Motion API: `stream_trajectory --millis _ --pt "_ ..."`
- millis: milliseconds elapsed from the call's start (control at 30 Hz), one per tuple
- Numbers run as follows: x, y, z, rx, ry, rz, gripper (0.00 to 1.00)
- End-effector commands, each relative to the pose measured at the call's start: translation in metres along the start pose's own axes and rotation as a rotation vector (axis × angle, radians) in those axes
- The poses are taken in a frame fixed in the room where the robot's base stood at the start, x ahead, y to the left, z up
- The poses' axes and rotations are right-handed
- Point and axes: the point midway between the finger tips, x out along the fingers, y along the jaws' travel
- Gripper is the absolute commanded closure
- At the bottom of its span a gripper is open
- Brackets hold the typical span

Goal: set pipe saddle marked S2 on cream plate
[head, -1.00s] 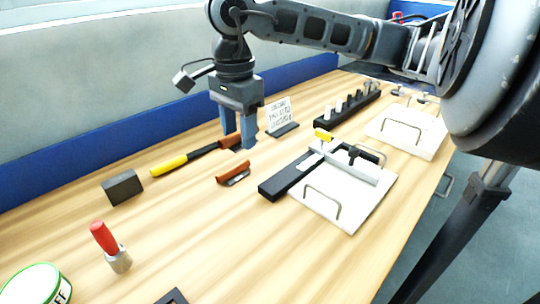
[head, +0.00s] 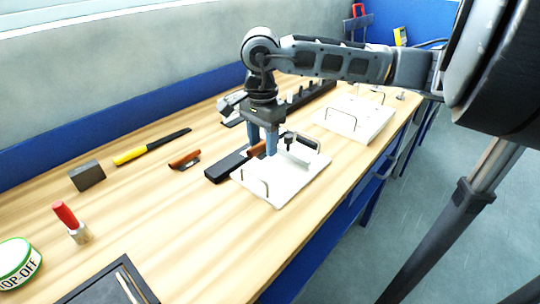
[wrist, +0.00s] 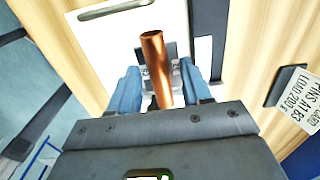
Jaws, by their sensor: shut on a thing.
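My gripper (head: 263,148) is shut on a copper-brown pipe saddle (head: 256,149), which shows between the blue fingers in the wrist view (wrist: 156,62). The held saddle is over the near pale plate (head: 285,190), by its black bar; I cannot tell whether it touches. That plate also shows in the wrist view (wrist: 119,45). A second brown saddle (head: 184,160) lies on the table to the left. A second pale plate (head: 352,122) with a wire handle lies farther back. The S2 mark is not readable on either saddle, and my gripper hides part of the near plate.
The black bar (head: 226,166) and a black-knobbed clamp (head: 290,138) flank my gripper. A black peg rack (head: 310,95) stands behind. A yellow-handled tool (head: 140,152), dark block (head: 87,176), red-handled tool (head: 70,222) and drop-off disc (head: 18,262) are left.

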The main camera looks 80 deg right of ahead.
Motion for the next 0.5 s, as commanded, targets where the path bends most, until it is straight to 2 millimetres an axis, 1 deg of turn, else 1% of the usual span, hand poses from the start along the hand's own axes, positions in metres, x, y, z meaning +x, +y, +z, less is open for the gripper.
stream_trajectory --millis 167,300,400,500 --pt "0.015 0.000 0.000 0.001 -0.002 0.001 0.89" --pt "0.034 0.000 0.001 0.002 -0.004 0.001 0.89" --pt "0.044 0.000 0.000 0.003 -0.003 0.000 0.89" --pt "0.048 0.000 0.000 0.001 0.000 -0.002 0.89"
